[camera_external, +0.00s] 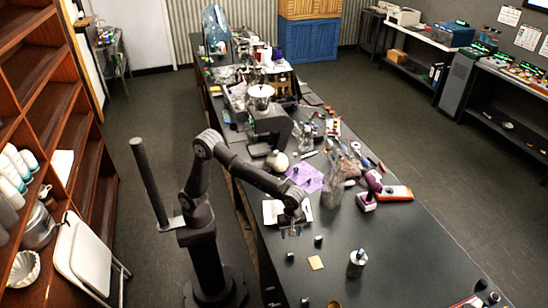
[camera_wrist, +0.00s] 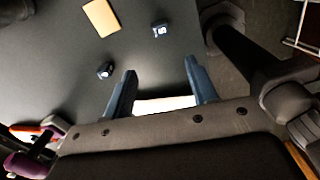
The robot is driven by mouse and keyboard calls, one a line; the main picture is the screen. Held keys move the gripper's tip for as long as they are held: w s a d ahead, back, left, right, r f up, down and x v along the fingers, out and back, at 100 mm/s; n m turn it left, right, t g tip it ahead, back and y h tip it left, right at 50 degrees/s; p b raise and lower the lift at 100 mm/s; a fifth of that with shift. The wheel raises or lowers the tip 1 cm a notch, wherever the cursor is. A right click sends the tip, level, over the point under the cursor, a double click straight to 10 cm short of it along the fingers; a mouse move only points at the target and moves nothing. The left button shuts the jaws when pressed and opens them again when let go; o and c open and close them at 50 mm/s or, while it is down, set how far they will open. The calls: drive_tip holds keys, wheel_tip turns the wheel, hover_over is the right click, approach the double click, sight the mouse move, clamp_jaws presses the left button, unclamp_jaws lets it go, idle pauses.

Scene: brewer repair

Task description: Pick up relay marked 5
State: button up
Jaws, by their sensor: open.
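Two small dark relays with pale marks on top lie on the dark table in the wrist view. One relay (camera_wrist: 105,70) is just left of my gripper (camera_wrist: 160,65), and the other relay (camera_wrist: 160,29) is beyond the fingertips. The marks are too small to read, so I cannot tell which is 5. In the external view small dark blocks lie near my gripper (camera_external: 291,231): one block (camera_external: 318,241) to its right, one block (camera_external: 290,257) below it, and one block (camera_external: 304,302) near the bottom edge. My gripper is open and empty above the table.
A tan square (camera_external: 316,262) lies flat near the blocks. A metal can (camera_external: 357,264) stands to the right. A white sheet or tray (camera_external: 272,212) is under my wrist. A purple-topped tool (camera_external: 368,190) and clutter stand farther back. The right front of the table is mostly clear.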

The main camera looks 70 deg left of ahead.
hover_over(290, 254)
drive_tip(key=f, duration=0.9)
drive_tip(key=shift+w+a+f, duration=0.15)
drive_tip(key=shift+a+f, duration=0.05)
drive_tip(key=shift+a, duration=0.1)
drive_tip(key=shift+d+f, duration=0.2)
drive_tip(key=shift+f, duration=1.15)
drive_tip(key=shift+d+f, duration=0.15)
drive_tip(key=shift+f, duration=1.2)
drive_tip(key=c, duration=1)
